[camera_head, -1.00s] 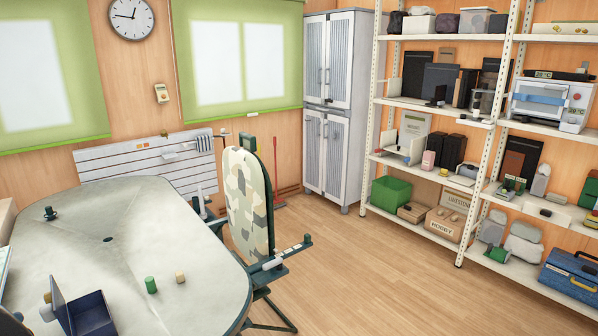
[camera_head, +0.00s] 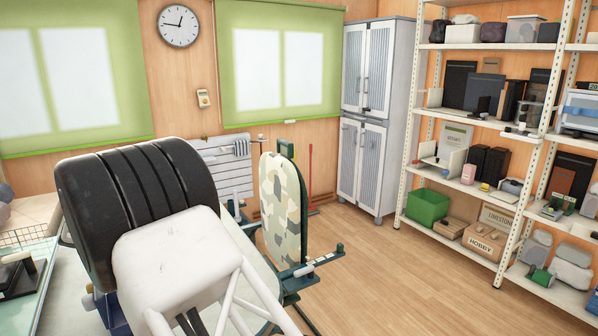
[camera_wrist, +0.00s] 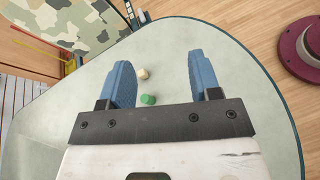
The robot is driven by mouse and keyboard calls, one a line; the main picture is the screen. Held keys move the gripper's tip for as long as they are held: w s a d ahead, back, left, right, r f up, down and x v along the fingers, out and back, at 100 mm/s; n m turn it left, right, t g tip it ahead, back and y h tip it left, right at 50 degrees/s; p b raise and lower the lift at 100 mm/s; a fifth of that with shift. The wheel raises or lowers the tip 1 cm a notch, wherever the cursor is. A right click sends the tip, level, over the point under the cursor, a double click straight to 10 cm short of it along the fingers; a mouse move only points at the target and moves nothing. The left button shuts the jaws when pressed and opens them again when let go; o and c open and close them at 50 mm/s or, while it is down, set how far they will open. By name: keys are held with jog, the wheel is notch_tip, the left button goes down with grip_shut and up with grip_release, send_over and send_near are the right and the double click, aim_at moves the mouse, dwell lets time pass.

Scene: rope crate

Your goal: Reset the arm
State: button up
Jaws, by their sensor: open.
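My gripper (camera_wrist: 160,62) is open, with its two blue fingers apart and nothing held between them. It is above the grey table (camera_wrist: 215,140) in the wrist view. A green cylinder (camera_wrist: 148,99) and a small beige piece (camera_wrist: 144,73) are on the table, seen between the fingers; how far below them I cannot tell. In the head view my arm fills the lower left and hides most of the table.
A camouflage ironing board (camera_head: 283,205) stands upright beside the table. A shelf rack (camera_head: 508,235) with many items is on the right, and a grey cabinet (camera_head: 370,120) is at the back. A dark red round object (camera_wrist: 300,50) is at the wrist view's right. Open floor (camera_head: 400,270) lies between.

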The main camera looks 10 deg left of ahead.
jog(key=w+d+r+m+g+y, duration=0.15)
jog(key=d+r, duration=0.25)
jog(key=d, duration=0.8)
jog(key=w+d+r+m+g+y, duration=0.1)
jog(key=w+d+r+m+g, duration=0.2)
jog(key=d, duration=0.9)
jog(key=w+d+r+m+g+y, duration=0.15)
jog(key=d+r, duration=0.35)
jog(key=d, duration=0.7)
jog(key=s+d+r+m+g+y, duration=0.1)
jog(key=s+d+r+m, duration=0.2)
jog(key=d, duration=0.9)
jog(key=s+d+r+m+y, duration=0.1)
jog(key=s+d+m, duration=0.3)
jog(key=d, duration=0.7)
jog(key=s+d+f+m+t+y, duration=0.1)
jog(key=s+d+f+m+y, duration=0.1)
jog(key=s+d, duration=0.8)
jog(key=s+d+f+m+y, duration=0.3)
jog(key=s+d, duration=0.7)
jog(key=s, duration=0.7)
notch_tip(320, 180, down, 2)
jog(key=m, duration=0.4)
jog(key=shift+d+f+m+t, duration=0.2)
jog(key=shift+f+m+t, duration=0.1)
jog(key=shift+t, duration=0.1)
